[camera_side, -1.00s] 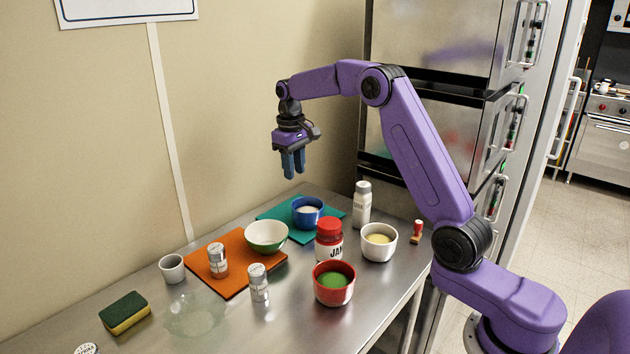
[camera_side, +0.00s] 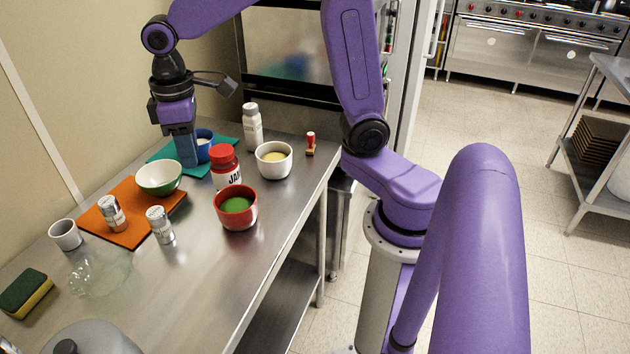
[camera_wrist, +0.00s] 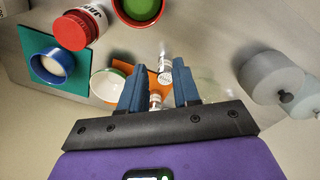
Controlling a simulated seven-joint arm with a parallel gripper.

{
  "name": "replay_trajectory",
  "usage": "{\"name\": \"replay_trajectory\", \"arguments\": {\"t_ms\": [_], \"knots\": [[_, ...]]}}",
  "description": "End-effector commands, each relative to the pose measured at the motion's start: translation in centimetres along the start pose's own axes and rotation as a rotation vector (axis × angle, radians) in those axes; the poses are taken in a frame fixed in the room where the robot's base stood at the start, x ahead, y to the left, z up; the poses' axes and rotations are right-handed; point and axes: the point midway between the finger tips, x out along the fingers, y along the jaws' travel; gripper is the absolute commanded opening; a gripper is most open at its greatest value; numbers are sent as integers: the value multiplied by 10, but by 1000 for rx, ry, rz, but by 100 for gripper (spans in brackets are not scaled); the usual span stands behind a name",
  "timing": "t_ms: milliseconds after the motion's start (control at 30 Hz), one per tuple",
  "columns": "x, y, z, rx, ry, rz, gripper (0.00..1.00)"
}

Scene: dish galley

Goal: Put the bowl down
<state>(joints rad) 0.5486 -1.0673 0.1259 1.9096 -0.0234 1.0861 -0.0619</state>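Several bowls stand on the steel table; which one the task means I cannot tell. A white bowl with a green outside (camera_side: 160,180) rests upright on the orange mat (camera_side: 118,236). A blue bowl (camera_side: 204,141) with pale contents sits on the teal mat (camera_side: 168,167), partly hidden by my fingers. A red bowl (camera_side: 236,218) holds something green, and a white bowl (camera_side: 274,172) something yellowish. My gripper (camera_side: 186,165) points down near the green-and-white and blue bowls. In the wrist view its blue fingers (camera_wrist: 158,67) are apart with nothing held; the green-and-white bowl (camera_wrist: 104,88) shows beside the left finger.
A red-lidded jar (camera_side: 225,178) and a white bottle (camera_side: 252,135) stand close to the bowls. Two shakers (camera_side: 112,216) (camera_side: 160,228), a grey cup (camera_side: 66,235), a clear glass dish (camera_side: 98,277) and a sponge (camera_side: 26,292) are at left. The front middle of the table is bare.

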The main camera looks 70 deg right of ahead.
Motion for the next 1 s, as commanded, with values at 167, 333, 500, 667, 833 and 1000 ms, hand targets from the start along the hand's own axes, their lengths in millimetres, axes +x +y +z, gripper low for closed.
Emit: {"name": "replay_trajectory", "arguments": {"t_ms": [167,333,500,667,833,1000], "knots": [[3,-44,52,-141,6,-10,31],[10,-75,106,-272,13,-19,31],[21,-93,160,-394,15,-27,31],[29,-101,194,-472,17,-33,31],[33,-102,209,-505,17,-35,31],[33,-103,209,-507,17,-36,31]]}}
